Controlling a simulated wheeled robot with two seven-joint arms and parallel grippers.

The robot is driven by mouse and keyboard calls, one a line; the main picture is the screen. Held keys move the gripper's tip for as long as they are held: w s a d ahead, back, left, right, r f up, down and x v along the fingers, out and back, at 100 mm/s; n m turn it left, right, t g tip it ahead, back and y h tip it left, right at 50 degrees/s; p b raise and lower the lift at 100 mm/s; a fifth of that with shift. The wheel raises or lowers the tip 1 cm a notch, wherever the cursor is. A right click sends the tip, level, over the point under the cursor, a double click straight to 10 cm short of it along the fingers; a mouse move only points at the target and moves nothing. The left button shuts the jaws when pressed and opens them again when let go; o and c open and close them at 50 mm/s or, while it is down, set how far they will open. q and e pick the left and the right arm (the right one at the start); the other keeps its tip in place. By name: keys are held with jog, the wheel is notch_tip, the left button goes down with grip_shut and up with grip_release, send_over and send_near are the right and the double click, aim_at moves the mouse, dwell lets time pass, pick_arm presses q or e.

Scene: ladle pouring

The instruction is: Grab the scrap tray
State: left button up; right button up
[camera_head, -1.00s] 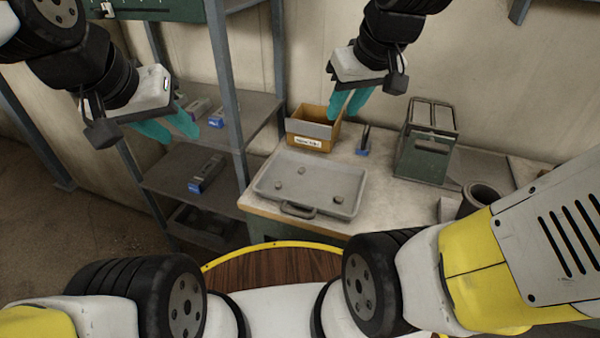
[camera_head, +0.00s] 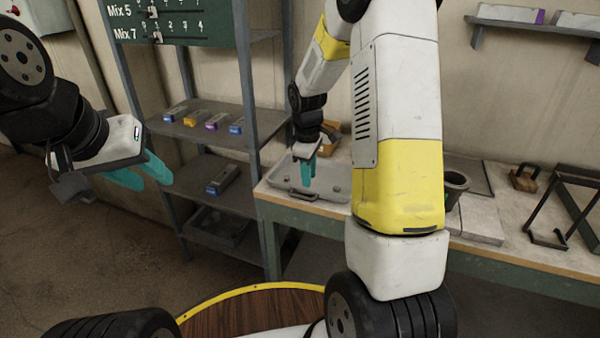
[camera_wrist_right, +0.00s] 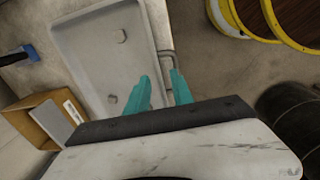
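The scrap tray is a shallow grey tray (camera_head: 279,178) with small lumps in it, lying on the workbench. Its handle (camera_head: 303,195) is on the front edge. In the right wrist view the tray (camera_wrist_right: 88,52) fills the upper left, and its handle (camera_wrist_right: 163,60) sits by my fingertips. My right gripper (camera_head: 309,174) points down over the tray near the handle. Its teal fingers (camera_wrist_right: 160,76) are apart with nothing held; contact with the handle cannot be told. My left gripper (camera_head: 155,182) is open and empty at the left, away from the bench.
An orange-brown box (camera_head: 331,139) stands behind the tray. A shelf rack (camera_head: 200,130) with several small coloured-end boxes stands left of the bench. A dark pot (camera_head: 455,186) and a metal frame (camera_head: 572,205) are on the bench to the right. My right arm hides the bench middle.

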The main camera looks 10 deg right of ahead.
jog(key=f, duration=0.3)
jog(key=w+f, duration=0.1)
jog(key=f, duration=0.2)
jog(key=shift+w+f, duration=0.15)
jog(key=shift+w, duration=0.05)
jog(key=shift+c, duration=0.2)
grip_shut()
jog(key=shift+w, duration=0.1)
dwell(0.9)
